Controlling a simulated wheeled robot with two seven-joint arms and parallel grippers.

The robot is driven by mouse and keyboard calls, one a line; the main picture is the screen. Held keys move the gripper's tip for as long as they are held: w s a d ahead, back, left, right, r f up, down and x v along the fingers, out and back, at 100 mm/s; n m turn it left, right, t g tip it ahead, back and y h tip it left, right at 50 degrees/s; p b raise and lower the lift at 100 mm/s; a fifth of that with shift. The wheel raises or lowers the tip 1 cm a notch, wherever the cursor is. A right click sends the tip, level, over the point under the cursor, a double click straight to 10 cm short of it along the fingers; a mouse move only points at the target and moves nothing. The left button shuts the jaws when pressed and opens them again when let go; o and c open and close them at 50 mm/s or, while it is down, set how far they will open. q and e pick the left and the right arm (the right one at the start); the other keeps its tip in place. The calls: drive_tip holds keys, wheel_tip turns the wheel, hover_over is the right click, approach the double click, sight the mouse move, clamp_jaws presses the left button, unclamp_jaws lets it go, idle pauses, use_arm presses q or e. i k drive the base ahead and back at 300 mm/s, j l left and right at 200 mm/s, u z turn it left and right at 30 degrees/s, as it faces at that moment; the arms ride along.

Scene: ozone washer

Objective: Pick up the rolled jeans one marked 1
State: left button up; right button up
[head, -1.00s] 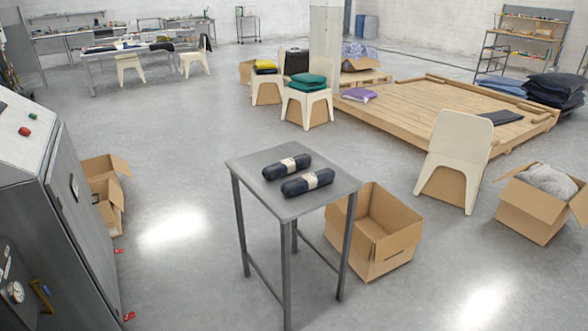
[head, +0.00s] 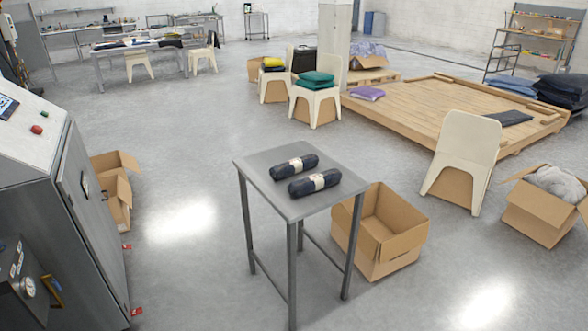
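Two dark navy rolled jeans lie side by side on a small grey metal table (head: 260,168) in the middle of the head view. Each has a pale paper band around its middle. The far roll (head: 282,172) lies a little left of the near roll (head: 302,189). The marks on the bands are too small to read, so I cannot tell which is marked 1. Neither gripper is in view.
An open, empty cardboard box (head: 400,240) stands right of the table. A large grey machine (head: 50,210) with a control panel fills the left side. A white chair (head: 466,150) and wooden platform (head: 440,105) stand beyond. Floor left of the table is clear.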

sight(294, 167)
drive_tip(key=i+j+z, duration=0.15)
drive_tip(key=i, duration=0.35)
drive_tip(key=i+j+z, duration=0.15)
drive_tip(key=i, duration=0.4)
drive_tip(key=i+j+z, duration=0.15)
drive_tip(key=i, duration=0.35)
drive_tip(key=i+j+z, duration=0.15)
drive_tip(key=i+j, duration=0.2)
drive_tip(key=i, duration=0.1)
